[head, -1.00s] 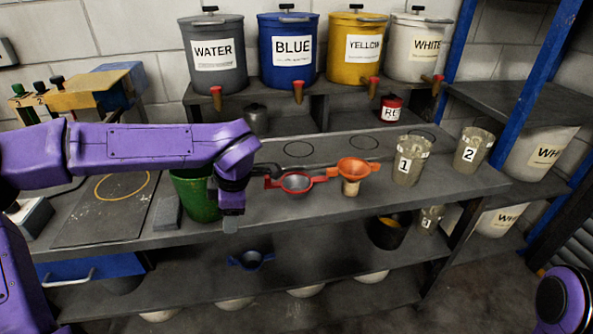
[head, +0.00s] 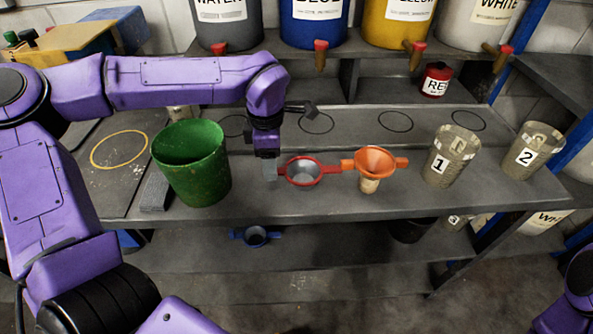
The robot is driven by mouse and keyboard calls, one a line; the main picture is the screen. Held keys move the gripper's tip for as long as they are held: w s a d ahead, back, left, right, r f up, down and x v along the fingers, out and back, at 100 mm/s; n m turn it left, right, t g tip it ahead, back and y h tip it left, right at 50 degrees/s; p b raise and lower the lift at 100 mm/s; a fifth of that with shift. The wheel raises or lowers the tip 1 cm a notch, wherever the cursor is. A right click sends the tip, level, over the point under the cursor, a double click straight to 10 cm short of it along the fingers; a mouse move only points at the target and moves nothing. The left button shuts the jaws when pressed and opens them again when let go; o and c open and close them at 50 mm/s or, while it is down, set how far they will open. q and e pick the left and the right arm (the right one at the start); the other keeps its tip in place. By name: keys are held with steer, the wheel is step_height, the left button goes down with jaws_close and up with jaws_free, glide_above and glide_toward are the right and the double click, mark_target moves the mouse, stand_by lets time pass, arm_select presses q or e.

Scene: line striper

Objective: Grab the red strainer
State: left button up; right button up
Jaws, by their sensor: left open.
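The red strainer (head: 304,173) lies on the workbench, with a red rim around a grey mesh bowl. Its right handle is close to the orange funnel, and I cannot tell whether they touch. My left gripper (head: 270,171) points down at the strainer's left side, at its left handle, which is mostly hidden. The gripper is open, and nothing shows held in it. Whether the fingers are around the handle cannot be seen. My right gripper is out of view; only a purple part of my right arm shows at the lower right edge.
A green bucket (head: 191,168) stands left of the gripper. The orange funnel (head: 375,161) sits on a small cup to the right, then cups 1 (head: 452,157) and 2 (head: 532,150). A blue strainer (head: 256,237) lies on the lower shelf. The bench front is clear.

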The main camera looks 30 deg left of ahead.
arm_select(q)
steer(key=f, duration=0.4)
steer(key=shift+w+a+f, duration=0.1)
steer(key=shift+w+f, duration=0.15)
steer(key=shift+w, duration=0.05)
jaws_close()
steer(key=shift+r, duration=0.5)
steer(key=shift+s+d+r, duration=0.2)
steer(key=s+d+b, duration=0.2)
steer(key=s+d, duration=0.2)
steer(key=s, duration=0.3)
steer(key=s+d+b, duration=0.3)
steer(key=s+d, duration=0.2)
steer(key=s, duration=0.3)
